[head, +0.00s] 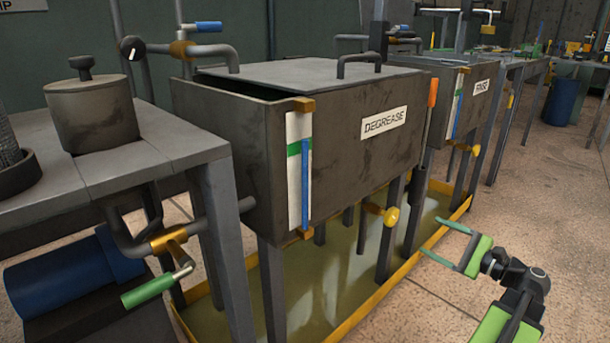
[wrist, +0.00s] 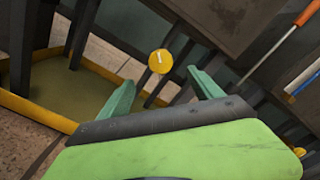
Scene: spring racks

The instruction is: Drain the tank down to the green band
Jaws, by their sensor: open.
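The grey DEGREASE tank (head: 345,135) stands on legs at the centre of the head view. Its white front gauge (head: 293,190) has a green band (head: 293,150) near the upper part. The blue column (head: 305,185) reaches about the band's height, its top appearing slightly above it. A yellow round knob (head: 391,216) sits on a pipe under the tank. My gripper (head: 430,235) is open and empty, right of that knob and apart from it. In the wrist view, a yellow knob (wrist: 159,60) with a white mark appears beyond and between my open fingertips (wrist: 161,82).
A yellow-rimmed tray (head: 345,328) holding murky liquid lies under the tank. The RINSE tank (head: 455,115) stands behind, with its own gauge and yellow knob (head: 475,150). An orange handle (head: 432,92) hangs between the tanks. A green-handled valve (head: 147,290) is at lower left. Floor at right is clear.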

